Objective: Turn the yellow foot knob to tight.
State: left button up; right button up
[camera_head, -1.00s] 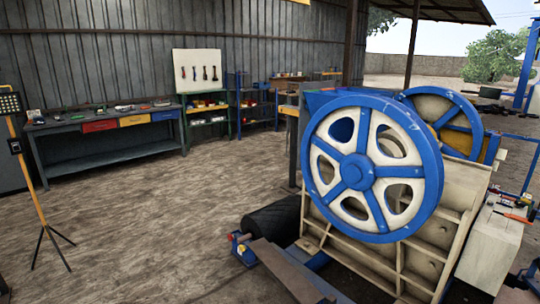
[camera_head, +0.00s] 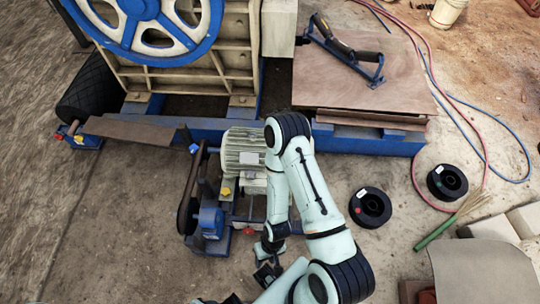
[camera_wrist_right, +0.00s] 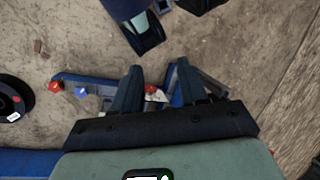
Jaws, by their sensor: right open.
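A small yellow knob (camera_head: 226,192) shows at the foot of the grey ribbed motor (camera_head: 243,150) in the head view. A red knob (camera_head: 248,231) is lower on the blue motor base. My right gripper (camera_head: 266,247) is low beside the base, right of and below the yellow knob, apart from it. In the right wrist view its fingers (camera_wrist_right: 155,86) are spread over a blue part, with nothing gripped. I cannot make out the yellow knob there. A dark part (camera_head: 265,274) at the bottom may be my left gripper; its fingers are unclear. My right forearm hides part of the motor.
The crusher with its blue-rimmed flywheel (camera_head: 142,12) stands behind. A belt guard or pulley (camera_head: 187,190) is left of the motor. Two black spools (camera_head: 370,207) (camera_head: 447,181) lie right. Another yellow knob (camera_head: 79,139) is by the roller. Floor is clear at left.

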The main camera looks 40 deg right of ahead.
aim_at(225, 191)
jog(key=z, duration=1.5)
jog(key=u, duration=0.5)
jog(key=i+l+u, duration=0.1)
jog(key=u, duration=0.35)
jog(key=l+u, duration=0.15)
jog(key=u, duration=0.35)
jog(key=l+u, duration=0.15)
jog(key=u, duration=0.3)
jog(key=l+u, duration=0.1)
jog(key=u, duration=0.4)
